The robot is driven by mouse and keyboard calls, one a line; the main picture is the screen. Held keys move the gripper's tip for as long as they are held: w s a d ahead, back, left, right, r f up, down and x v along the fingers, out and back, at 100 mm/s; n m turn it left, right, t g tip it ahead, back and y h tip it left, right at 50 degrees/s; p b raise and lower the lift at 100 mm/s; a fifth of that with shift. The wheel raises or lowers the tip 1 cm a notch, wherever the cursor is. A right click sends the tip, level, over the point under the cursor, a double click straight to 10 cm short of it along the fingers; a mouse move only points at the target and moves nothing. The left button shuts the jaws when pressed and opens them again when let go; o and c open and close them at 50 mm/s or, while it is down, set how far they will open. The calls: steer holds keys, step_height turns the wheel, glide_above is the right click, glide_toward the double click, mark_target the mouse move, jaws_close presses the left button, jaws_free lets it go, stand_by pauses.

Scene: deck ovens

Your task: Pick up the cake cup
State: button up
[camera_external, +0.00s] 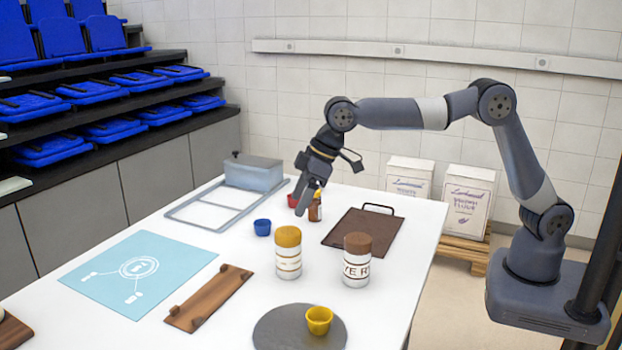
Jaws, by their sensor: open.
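Three small cups stand on the white table, and I cannot tell which one is the cake cup. A yellow cup (319,320) stands upright on a round grey plate (275,332) at the near edge. A blue cup (262,227) stands near the middle. A red cup (293,200) is partly hidden behind my gripper. My gripper (302,203) points down over the middle of the table, close to the red cup and a small brown bottle (315,208). It is open, and nothing shows held in it. Its fingers partly overlap in this view.
A brown tray (345,238) with a handle lies right. A wooden board (210,297), a light blue mat (115,290) and a metal frame with a grey box (253,172) lie left.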

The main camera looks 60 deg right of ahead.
steer(key=w+d+m+t+h, duration=0.1)
steer(key=w+d, duration=0.3)
steer(key=d, duration=0.7)
steer(key=w+d+m, duration=0.2)
steer(key=w+d, duration=0.3)
steer(key=d, duration=0.6)
steer(key=w+d+m+t+h, duration=0.1)
steer(key=w+d, duration=0.3)
steer(key=d, duration=0.8)
steer(key=f, duration=0.4)
steer(key=w+f, duration=0.1)
steer(key=f, duration=0.2)
steer(key=w+f, duration=0.1)
steer(key=f, duration=0.3)
steer(key=shift+w+a+f, duration=0.2)
steer(key=shift+a+f, duration=0.1)
steer(key=shift+a, duration=0.1)
steer(key=shift+a+p+x, duration=0.2)
steer(key=shift+p+x, duration=0.2)
steer(key=shift+x, duration=1.25)
steer(key=shift+a+p+x, duration=0.2)
steer(key=shift+p+x, duration=0.15)
steer(key=shift+x, duration=1.3)
steer(key=shift+s, duration=0.1)
steer(key=c, duration=1)
